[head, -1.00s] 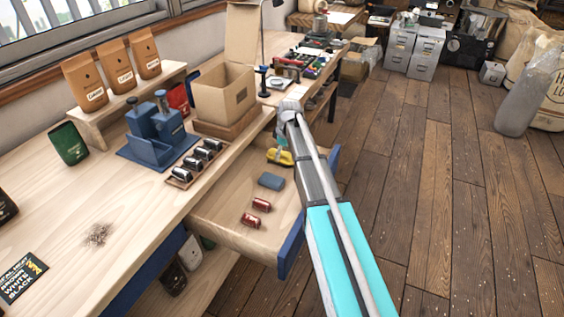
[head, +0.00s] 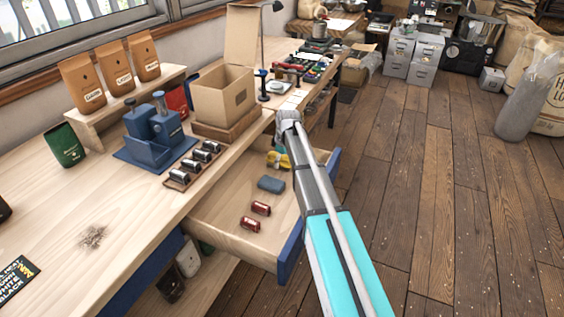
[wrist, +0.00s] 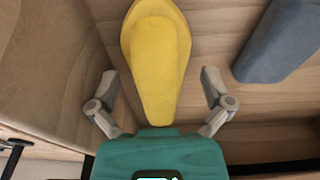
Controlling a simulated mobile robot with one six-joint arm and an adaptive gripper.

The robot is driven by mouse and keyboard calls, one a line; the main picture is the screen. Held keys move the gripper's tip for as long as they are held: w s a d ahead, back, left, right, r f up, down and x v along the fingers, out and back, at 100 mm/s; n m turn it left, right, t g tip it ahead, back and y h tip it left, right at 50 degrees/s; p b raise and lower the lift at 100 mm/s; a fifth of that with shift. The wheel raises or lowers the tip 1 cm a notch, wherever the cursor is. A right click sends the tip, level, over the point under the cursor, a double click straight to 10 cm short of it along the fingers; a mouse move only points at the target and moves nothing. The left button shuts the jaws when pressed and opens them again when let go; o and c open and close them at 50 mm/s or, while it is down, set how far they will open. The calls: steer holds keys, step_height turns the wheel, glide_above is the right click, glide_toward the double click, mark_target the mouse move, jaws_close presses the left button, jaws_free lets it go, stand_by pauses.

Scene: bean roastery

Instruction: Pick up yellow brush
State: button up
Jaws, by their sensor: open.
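The yellow brush (wrist: 157,55) lies in the open drawer (head: 213,225), its long axis running up the wrist view. It shows small in the head view (head: 271,160), partly covered by my gripper and arm. My gripper (wrist: 160,84) is open, with one finger on either side of the brush's narrower end. In the wrist view there is a gap between each finger and the brush.
A blue-grey block (head: 271,184) lies close beside the brush; it also shows at the right of the wrist view (wrist: 282,38). Two red cans (head: 261,208) lie nearer in the drawer. An open cardboard box (head: 222,97) stands on the bench beside the drawer.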

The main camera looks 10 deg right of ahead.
steer(key=c, duration=1.3)
steer(key=shift+o, duration=0.2)
steer(key=shift+r, duration=0.1)
step_height(320, 180, up, 3)
steer(key=p, duration=0.3)
steer(key=s+r+p, duration=1)
steer(key=s, duration=0.4)
steer(key=shift+a, duration=0.45)
steer(key=shift+f, duration=0.1)
steer(key=o, duration=0.6)
steer(key=c, duration=0.4)
